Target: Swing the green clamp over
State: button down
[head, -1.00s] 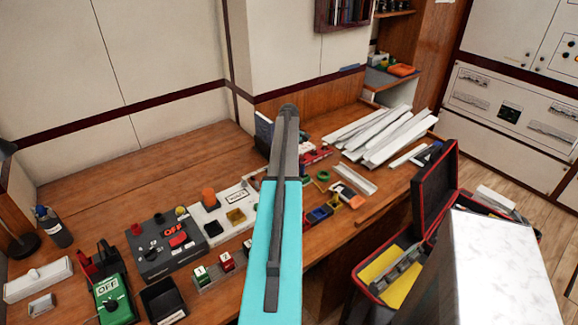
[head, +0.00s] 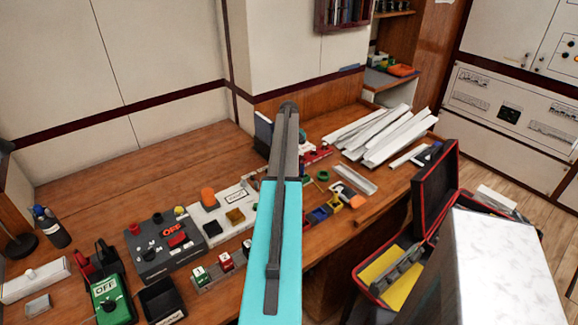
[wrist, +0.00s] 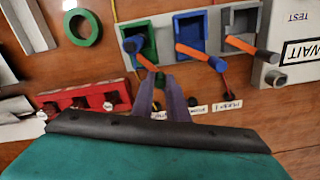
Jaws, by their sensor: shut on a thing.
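The green clamp (wrist: 136,33) is a small green block in the upper middle of the wrist view, mounted at the left end of a row. Its lever (wrist: 145,60) is an orange bar with a blue end and slopes down to the right, towards my fingers. My gripper (wrist: 160,82) is shut on the lower end of this lever, and the fingers hide most of the part between them. In the head view my own arm hides the gripper, and I cannot make out the green clamp there.
A blue clamp (wrist: 193,35) and a grey clamp (wrist: 242,27), each with an orange lever, stand close to the right. A red block (wrist: 85,100) is at the left. A green ring (wrist: 83,28) lies on the bench. An open case (head: 405,260) stands beside the bench in the head view.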

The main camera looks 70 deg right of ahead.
jog(key=m, duration=0.1)
jog(key=d+m, duration=0.1)
jog(key=m, duration=0.1)
jog(key=d+m, duration=0.1)
jog(key=m, duration=0.1)
jog(key=shift+s+b, duration=0.2)
jog(key=shift+b, duration=0.2)
jog(key=shift+s+d+m, duration=0.15)
jog(key=shift+d+m, duration=0.05)
jog(key=shift+m, duration=0.8)
jog(key=shift+r, duration=0.1)
jog(key=shift+s+d, duration=0.15)
dwell(0.5)
jog(key=c, duration=1.7)
grip_release()
jog(key=shift+c, duration=0.2)
jog(key=shift+a, duration=0.2)
